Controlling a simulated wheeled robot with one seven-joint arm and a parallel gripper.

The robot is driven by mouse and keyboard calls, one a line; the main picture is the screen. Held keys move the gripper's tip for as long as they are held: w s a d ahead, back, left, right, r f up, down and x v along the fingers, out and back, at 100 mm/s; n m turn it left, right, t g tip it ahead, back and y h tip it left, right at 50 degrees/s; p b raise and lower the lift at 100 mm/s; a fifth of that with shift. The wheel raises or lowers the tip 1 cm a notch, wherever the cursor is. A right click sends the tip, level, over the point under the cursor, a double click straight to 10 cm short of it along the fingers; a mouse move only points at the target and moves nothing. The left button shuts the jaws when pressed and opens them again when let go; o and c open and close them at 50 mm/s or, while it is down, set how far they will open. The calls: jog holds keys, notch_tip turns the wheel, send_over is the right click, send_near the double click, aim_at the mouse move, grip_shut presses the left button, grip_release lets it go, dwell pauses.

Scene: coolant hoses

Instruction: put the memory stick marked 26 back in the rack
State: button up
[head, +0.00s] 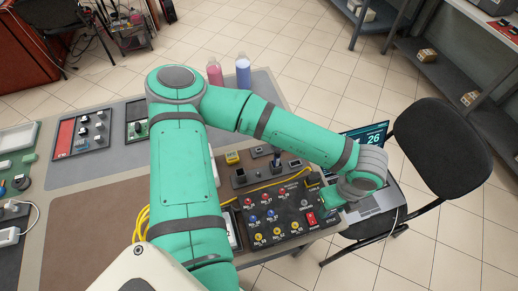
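No memory stick marked 26 can be made out; the number 26 shows on the screen of a laptop (374,138) at the right end of the table. A small dark holder (258,178) with pale upright bits stands behind the control panel; I cannot tell whether it is the rack. My arm reaches over the table and bends down at the right. My gripper (333,198) is low between the panel and the laptop. Its fingers are too small and partly hidden by my wrist, so what it holds cannot be seen.
A black control panel (279,216) with coloured knobs and a red switch fills the table's front right. A yellow cable (142,222) runs beside it. Pink (214,72) and blue (243,71) bottles stand at the back. A black chair (436,150) is close to the right edge.

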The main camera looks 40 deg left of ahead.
dwell(0.9)
grip_shut()
jog(key=shift+r, duration=0.1)
jog(key=shift+r, duration=2.85)
